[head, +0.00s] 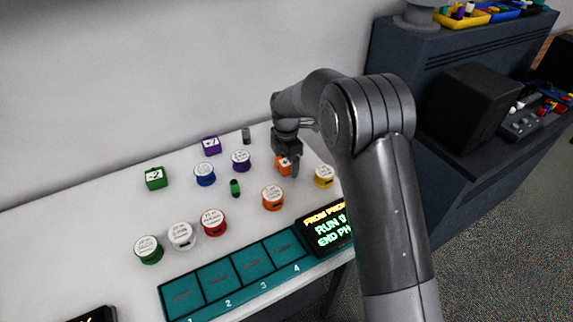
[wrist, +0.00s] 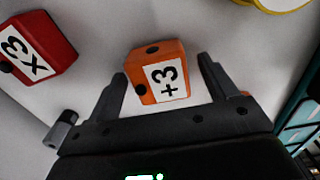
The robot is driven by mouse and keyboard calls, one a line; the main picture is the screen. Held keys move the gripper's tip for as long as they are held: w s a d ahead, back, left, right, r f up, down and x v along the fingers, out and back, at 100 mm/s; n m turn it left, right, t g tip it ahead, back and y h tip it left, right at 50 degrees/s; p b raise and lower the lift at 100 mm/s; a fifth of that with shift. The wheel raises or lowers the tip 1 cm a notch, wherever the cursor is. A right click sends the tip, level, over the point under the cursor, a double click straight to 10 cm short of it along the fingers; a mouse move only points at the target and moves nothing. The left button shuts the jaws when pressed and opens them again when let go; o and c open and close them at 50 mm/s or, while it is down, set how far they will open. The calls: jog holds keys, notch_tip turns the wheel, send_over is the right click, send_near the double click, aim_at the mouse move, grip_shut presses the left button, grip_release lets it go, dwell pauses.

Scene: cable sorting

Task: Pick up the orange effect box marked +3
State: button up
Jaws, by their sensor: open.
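The orange effect box marked +3 (wrist: 158,68) lies on the white table, between the two spread fingers of my gripper (wrist: 165,85) in the wrist view. White table shows on both sides of it, so the fingers look apart from it. In the head view my gripper (head: 287,165) is low over the table, and the orange box (head: 283,168) is partly hidden behind it. My gripper is open.
A red box marked x3 (wrist: 35,50) lies to the left in the wrist view. In the head view, a yellow round piece (head: 324,176), an orange one (head: 273,198) and a purple one (head: 241,161) stand nearby. A teal numbered tray (head: 240,274) lies at the front.

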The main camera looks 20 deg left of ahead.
jog(key=shift+c, duration=0.5)
jog(key=c, duration=1)
jog(key=shift+r, duration=0.1)
jog(key=shift+c, duration=0.2)
